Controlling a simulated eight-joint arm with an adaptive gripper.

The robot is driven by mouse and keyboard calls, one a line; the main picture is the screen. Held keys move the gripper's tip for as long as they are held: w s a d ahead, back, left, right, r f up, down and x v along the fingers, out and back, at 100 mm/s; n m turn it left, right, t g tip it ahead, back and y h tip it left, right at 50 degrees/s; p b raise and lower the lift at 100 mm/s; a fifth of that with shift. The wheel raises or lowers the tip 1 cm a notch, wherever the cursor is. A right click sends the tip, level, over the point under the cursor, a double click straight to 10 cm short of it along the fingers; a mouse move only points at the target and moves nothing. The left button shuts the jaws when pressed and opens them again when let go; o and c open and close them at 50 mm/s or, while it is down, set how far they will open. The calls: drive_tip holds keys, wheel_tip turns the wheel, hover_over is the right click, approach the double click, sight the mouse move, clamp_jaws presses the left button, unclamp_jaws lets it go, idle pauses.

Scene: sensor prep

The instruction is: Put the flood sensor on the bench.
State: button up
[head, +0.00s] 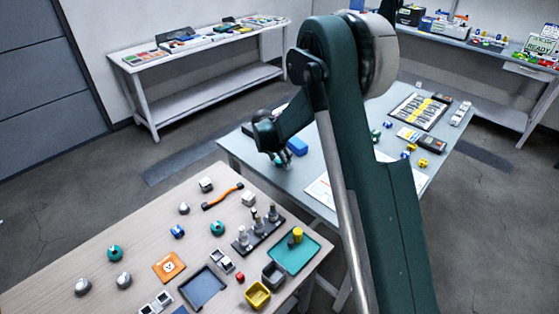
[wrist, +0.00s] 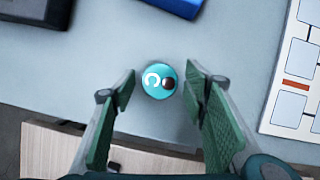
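My gripper (wrist: 158,86) is open, with one finger on each side of the disc and a gap on both sides. In the head view my gripper (head: 281,160) is low over the left part of the grey-blue table (head: 240,150), and the disc is mostly hidden there. I cannot tell which surface is the bench.
A blue box (head: 297,146) stands close to my gripper. A wooden table (head: 60,255) in front holds a teal dome (head: 115,253), another teal round piece (head: 217,228), a teal tray (head: 290,262) and a yellow bin (head: 257,295). A white panelled sheet (wrist: 295,75) lies at right.

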drive_tip(key=shift+r, duration=0.15)
drive_tip(key=p+v, duration=0.1)
drive_tip(key=v, duration=1.1)
drive_tip(key=shift+p, duration=0.4)
idle(0.5)
drive_tip(key=s+d+r+m+t+y, duration=0.1)
drive_tip(key=s+d+r+m, duration=0.6)
drive_tip(key=s+r, duration=0.35)
drive_tip(key=s+d+r+m+t, duration=0.1)
drive_tip(key=s+d+r+m, duration=0.65)
drive_tip(key=s+r, duration=0.35)
drive_tip(key=s+d+f+m, duration=0.1)
drive_tip(key=s+d+m, duration=0.3)
drive_tip(key=s, duration=1)
drive_tip(key=s+d+f+m+t+y, duration=0.1)
drive_tip(key=s+d+m, duration=0.2)
drive_tip(key=s+m, duration=0.7)
drive_tip(key=s, duration=0.3)
drive_tip(key=shift+s+d+m+t, duration=0.3)
drive_tip(key=shift+s+d+m, duration=0.05)
drive_tip(key=shift+d, duration=0.05)
